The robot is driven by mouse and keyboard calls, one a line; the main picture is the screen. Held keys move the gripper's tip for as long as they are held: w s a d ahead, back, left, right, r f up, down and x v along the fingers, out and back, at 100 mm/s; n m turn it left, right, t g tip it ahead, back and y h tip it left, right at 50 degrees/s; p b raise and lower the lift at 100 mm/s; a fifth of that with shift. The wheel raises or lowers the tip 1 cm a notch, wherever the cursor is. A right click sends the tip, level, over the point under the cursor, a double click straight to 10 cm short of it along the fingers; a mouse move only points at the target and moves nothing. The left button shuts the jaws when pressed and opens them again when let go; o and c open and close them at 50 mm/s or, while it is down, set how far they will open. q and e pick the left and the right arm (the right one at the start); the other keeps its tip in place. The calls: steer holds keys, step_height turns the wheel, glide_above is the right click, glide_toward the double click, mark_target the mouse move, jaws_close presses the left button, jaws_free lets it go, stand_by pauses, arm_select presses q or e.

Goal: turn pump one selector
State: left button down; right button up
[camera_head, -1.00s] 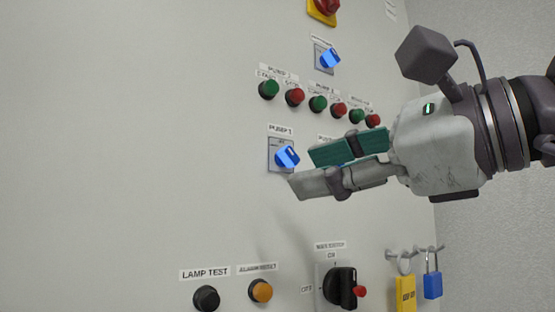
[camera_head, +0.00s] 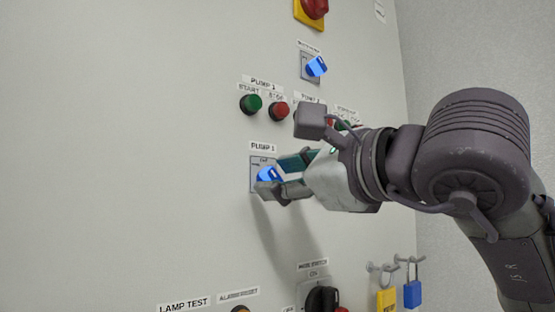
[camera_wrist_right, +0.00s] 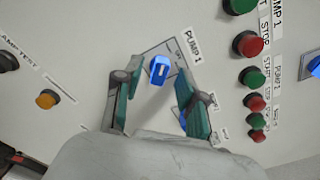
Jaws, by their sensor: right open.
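The pump one selector (camera_head: 267,175) is a blue knob on a grey square plate under the label PUMP 1. It also shows in the right wrist view (camera_wrist_right: 159,69), just beyond and between the fingers. My right gripper (camera_head: 279,174) is at the selector, its fingers on either side of the knob in the head view. It is open in the right wrist view (camera_wrist_right: 155,100), with a gap between each green finger pad and the knob. Whether a finger touches the knob I cannot tell. My left gripper is not in view.
Green start (camera_head: 251,104) and red stop (camera_head: 279,111) buttons sit above the selector. Another blue selector (camera_head: 316,67) is higher up. A black mode switch (camera_head: 322,298) and hanging yellow (camera_head: 386,300) and blue (camera_head: 412,294) padlocks are below. The panel to the left is bare.

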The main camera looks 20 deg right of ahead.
steer(key=shift+w+a, duration=0.2)
steer(key=shift+w, duration=0.35)
jaws_close()
